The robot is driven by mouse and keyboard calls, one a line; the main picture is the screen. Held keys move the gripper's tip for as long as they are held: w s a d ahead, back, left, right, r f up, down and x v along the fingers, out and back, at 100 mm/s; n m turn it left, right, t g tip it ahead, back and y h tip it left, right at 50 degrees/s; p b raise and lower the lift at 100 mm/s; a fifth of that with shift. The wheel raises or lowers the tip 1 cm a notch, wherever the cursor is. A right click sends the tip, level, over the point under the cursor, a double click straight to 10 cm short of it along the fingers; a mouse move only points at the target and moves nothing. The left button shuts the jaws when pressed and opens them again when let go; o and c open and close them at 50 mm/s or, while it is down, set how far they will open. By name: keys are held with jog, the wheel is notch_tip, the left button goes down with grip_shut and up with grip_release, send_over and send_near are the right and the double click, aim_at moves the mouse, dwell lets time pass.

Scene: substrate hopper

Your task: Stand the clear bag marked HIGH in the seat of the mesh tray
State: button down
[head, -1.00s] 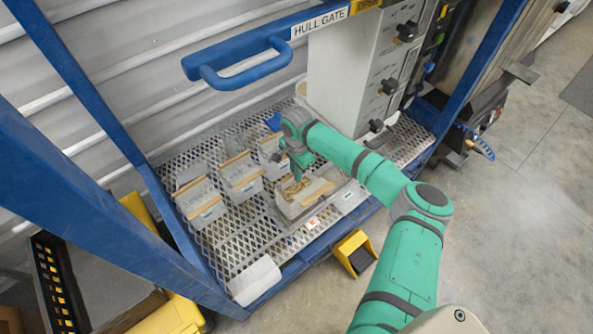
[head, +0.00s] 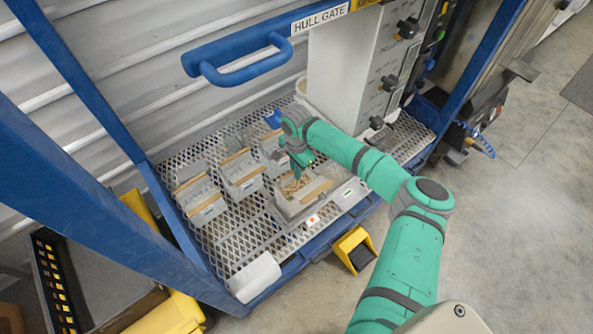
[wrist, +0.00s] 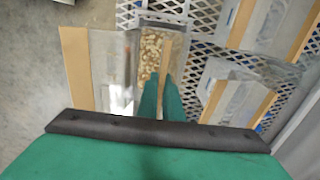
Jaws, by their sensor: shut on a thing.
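My gripper (head: 297,174) is at the front of the mesh tray (head: 247,254), its fingers pointing down. It is shut on a clear bag (head: 291,207) with brown bits and a tan strip. In the wrist view the fingertips (wrist: 163,82) meet at this bag's tan strip (wrist: 178,50), with the brown bits (wrist: 150,55) beside them. The bag is low over or on the tray at the seat; I cannot tell whether its base touches. I cannot read the word HIGH on it. The fingers hide part of the bag.
Several other tan-strip clear bags, such as the left one (head: 201,197), stand in a row behind. A white roll-like thing (head: 255,277) lies at the tray's front left corner. A grey control box (head: 352,75) and the blue handle (head: 245,65) stand near my arm.

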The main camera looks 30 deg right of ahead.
jog(key=shift+f, duration=0.5)
dwell(0.5)
jog(key=c, duration=1.8)
grip_release()
jog(key=shift+c, duration=0.2)
notch_tip(320, 180, up, 11)
jog(key=shift+f, duration=0.15)
